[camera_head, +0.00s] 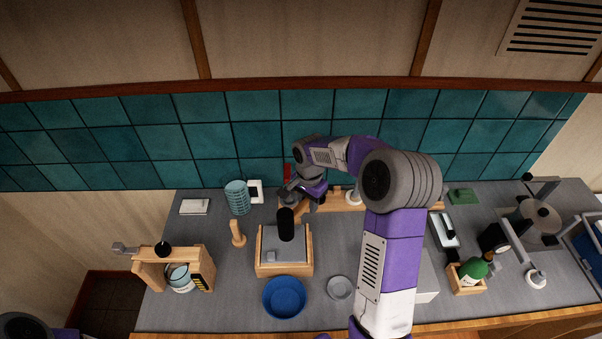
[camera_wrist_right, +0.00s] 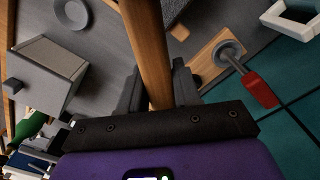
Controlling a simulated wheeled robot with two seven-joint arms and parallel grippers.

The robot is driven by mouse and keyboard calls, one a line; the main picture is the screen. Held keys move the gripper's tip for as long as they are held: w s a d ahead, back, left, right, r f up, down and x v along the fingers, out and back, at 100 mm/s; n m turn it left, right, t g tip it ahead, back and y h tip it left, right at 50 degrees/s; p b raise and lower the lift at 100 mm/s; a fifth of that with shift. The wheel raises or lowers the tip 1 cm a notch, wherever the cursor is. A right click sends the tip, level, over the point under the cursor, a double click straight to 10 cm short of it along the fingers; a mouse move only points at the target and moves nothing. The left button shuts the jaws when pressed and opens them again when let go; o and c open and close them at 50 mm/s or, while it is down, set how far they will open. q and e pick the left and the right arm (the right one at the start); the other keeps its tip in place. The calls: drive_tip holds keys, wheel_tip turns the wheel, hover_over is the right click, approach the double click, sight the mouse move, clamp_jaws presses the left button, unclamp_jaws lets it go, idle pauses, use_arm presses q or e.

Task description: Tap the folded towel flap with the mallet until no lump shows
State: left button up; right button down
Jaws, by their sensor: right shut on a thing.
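A grey folded towel (camera_head: 291,257) lies in a wooden tray (camera_head: 284,271) near the middle of the counter. A small raised grey block shape (camera_head: 271,257) shows at its near left corner. My right gripper (camera_head: 302,193) is behind the tray, shut on the wooden handle of the mallet; the handle (camera_wrist_right: 148,45) runs between its fingers in the right wrist view. The mallet's black head (camera_head: 286,224) is over the far part of the towel and hides some of it. I cannot tell whether it touches the cloth. My left gripper is not in view.
A blue bowl (camera_head: 284,297) stands just in front of the tray and a grey dish (camera_head: 340,288) to its right. A wooden peg (camera_head: 238,234) and a teal ribbed cup (camera_head: 237,197) stand left. A green bottle (camera_head: 473,271) is at right. Teal tiles (camera_head: 250,138) close the back.

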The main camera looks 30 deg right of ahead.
drive_tip(key=shift+w+d+r+m, duration=0.1)
drive_tip(key=shift+w+d+m, duration=0.05)
drive_tip(key=shift+d+m, duration=0.15)
drive_tip(key=shift+w+d+r+m, duration=0.1)
drive_tip(key=shift+d+m, duration=0.1)
drive_tip(key=shift+d, duration=0.15)
drive_tip(key=shift+s+f+b, duration=0.2)
drive_tip(key=shift+f+b, duration=0.3)
drive_tip(key=shift+f, duration=0.4)
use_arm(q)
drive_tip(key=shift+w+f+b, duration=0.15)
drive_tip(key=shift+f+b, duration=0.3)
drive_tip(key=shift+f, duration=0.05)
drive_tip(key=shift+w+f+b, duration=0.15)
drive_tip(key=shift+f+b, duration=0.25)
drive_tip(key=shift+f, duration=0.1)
use_arm(e)
wheel_tip(320, 180, down, 3)
drive_tip(key=shift+r, duration=0.1)
drive_tip(key=c, duration=1.5)
unclamp_jaws()
clamp_jaws()
